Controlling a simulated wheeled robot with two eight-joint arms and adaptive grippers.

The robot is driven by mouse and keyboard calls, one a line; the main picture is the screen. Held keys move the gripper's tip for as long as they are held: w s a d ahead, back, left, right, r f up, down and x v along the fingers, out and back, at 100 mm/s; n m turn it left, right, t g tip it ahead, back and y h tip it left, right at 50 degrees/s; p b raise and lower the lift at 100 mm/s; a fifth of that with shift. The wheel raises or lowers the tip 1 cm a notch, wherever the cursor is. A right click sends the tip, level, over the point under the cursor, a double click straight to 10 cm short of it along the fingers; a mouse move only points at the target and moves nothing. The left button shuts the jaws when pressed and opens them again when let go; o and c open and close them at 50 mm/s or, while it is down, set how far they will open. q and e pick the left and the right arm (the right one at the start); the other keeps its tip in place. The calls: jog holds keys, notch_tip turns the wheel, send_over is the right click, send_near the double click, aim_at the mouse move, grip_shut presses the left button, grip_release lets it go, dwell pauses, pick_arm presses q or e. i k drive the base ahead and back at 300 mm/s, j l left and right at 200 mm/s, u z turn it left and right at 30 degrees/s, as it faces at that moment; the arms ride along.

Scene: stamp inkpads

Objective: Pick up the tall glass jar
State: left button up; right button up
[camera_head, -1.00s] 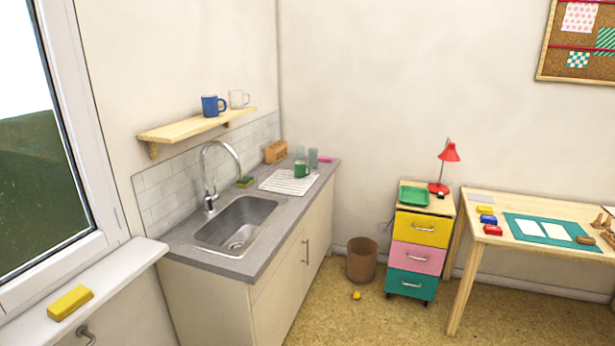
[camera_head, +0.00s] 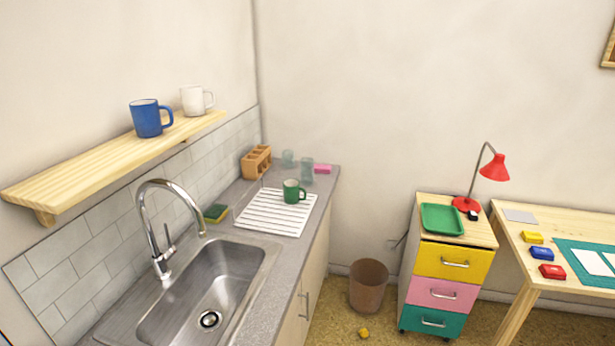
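Two clear glass vessels stand at the far end of the grey counter, behind the green mug. The taller-looking glass jar (camera_head: 307,170) is on the right, between the mug and a pink block. The shorter-looking glass (camera_head: 288,158) is to its left, near the wooden holder. Both are pale and see-through, so their outlines are faint. The mug partly overlaps the jar's lower left side or stands close in front of it. Neither of my grippers shows in the head view.
A bin (camera_head: 368,287) and a yellow ball (camera_head: 364,333) are on the floor.

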aim_at(306, 164)
jog(key=i+l, duration=0.15)
jog(key=l, duration=0.15)
jog(key=i+l+u, duration=0.15)
jog(key=i+l+z, duration=0.1)
jog(key=i+l, duration=0.25)
jog(key=i, duration=0.15)
jog(key=i+l+z, duration=0.15)
jog(key=i+l, duration=0.15)
jog(key=i, duration=0.2)
jog(key=i+l+z, duration=0.1)
jog(key=i+l, duration=0.15)
jog(key=i, duration=0.3)
jog(key=i+l+z, duration=0.15)
jog(key=i, duration=0.35)
